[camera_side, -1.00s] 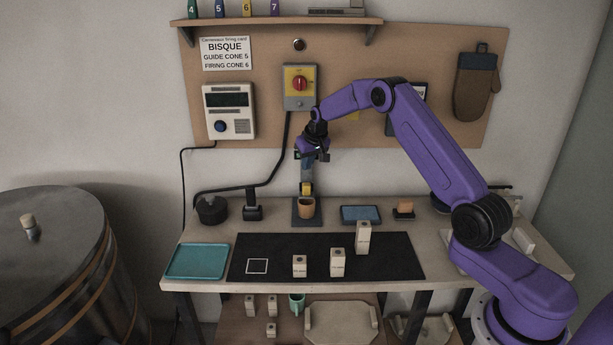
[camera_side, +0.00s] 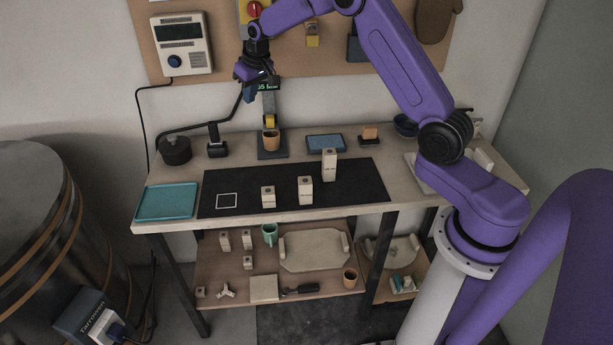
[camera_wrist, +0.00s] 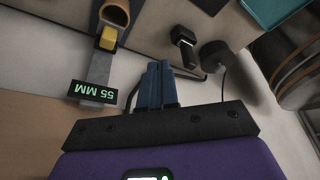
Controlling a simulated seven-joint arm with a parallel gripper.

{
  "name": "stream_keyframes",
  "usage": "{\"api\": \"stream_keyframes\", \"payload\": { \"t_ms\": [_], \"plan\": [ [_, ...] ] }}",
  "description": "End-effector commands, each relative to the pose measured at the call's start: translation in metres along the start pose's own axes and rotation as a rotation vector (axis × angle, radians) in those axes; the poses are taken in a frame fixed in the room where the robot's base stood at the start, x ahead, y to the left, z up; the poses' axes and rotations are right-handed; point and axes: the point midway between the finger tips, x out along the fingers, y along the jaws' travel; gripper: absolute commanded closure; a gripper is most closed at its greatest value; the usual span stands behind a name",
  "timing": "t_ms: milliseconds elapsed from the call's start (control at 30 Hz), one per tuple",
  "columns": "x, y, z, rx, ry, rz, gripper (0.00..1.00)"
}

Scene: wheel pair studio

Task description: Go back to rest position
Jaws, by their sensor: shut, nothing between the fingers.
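My gripper (camera_side: 250,93) is shut and empty, high at the back of the workbench (camera_side: 420,208). In the side view it sits just left of a height gauge (camera_side: 268,103) whose display reads 55 MM. In the wrist view my blue fingers (camera_wrist: 157,84) lie together with nothing between them. The gauge (camera_wrist: 96,80) stands to their left there, apart from them. An orange-brown cup (camera_side: 271,141) sits on the gauge's base, under its yellow tip.
A black mat (camera_side: 235,190) bears several pale blocks, one (camera_side: 329,165) taller. A teal tray (camera_side: 167,202), a black round pot (camera_side: 175,150) and a blue tray (camera_side: 326,143) are on the bench. The control box (camera_side: 182,45) hangs on the wall panel.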

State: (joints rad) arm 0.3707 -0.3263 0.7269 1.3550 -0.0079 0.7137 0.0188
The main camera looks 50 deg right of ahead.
Motion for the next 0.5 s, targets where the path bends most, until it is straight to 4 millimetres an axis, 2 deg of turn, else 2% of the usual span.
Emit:
{"api": "stream_keyframes", "payload": {
  "t_ms": [33,200,300,500],
  "plan": [
    [-0.013,-0.021,0.010,-0.046,-0.009,-0.016,1.00],
    [-0.049,-0.081,0.054,-0.191,-0.052,-0.063,1.00],
    [-0.071,-0.110,0.085,-0.277,-0.077,-0.087,1.00],
    [-0.113,-0.149,0.158,-0.451,-0.123,-0.131,1.00]
  ]
}}
